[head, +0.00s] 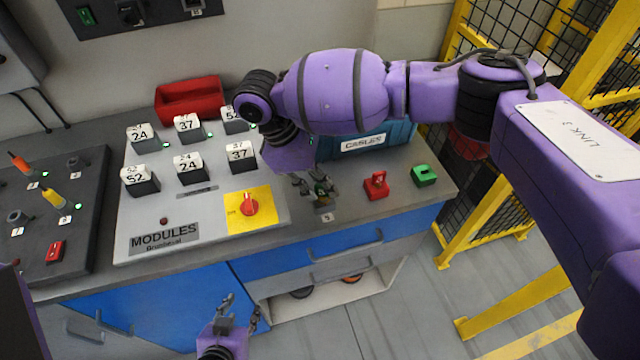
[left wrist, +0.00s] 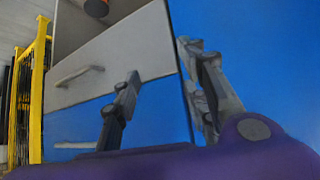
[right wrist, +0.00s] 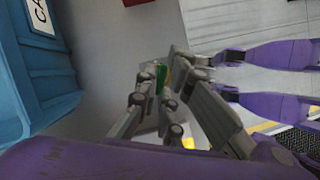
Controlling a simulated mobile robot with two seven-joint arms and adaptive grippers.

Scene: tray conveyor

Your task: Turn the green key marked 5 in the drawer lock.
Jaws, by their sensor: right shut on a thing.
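My right gripper (head: 318,190) reaches down over the counter's front part and is shut. In the right wrist view its fingertips (right wrist: 164,72) close around a small green piece (right wrist: 160,80), which looks like the green key; most of it is hidden by the fingers. No mark on it is readable. A small white label (head: 325,217) lies on the counter just in front of this gripper. The lock itself is not clearly visible. The blue drawer (head: 290,260) is below the counter edge and looks closed. My left gripper (head: 238,314) is open and empty, low in front of the cabinet.
A red block (head: 376,186) and a green notched block (head: 424,175) stand on the counter to the right. A blue CABLES bin (head: 400,136) is behind the right gripper. The modules panel (head: 215,232) with a red knob (head: 249,205) lies to the left. Yellow fencing (head: 480,210) is at right.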

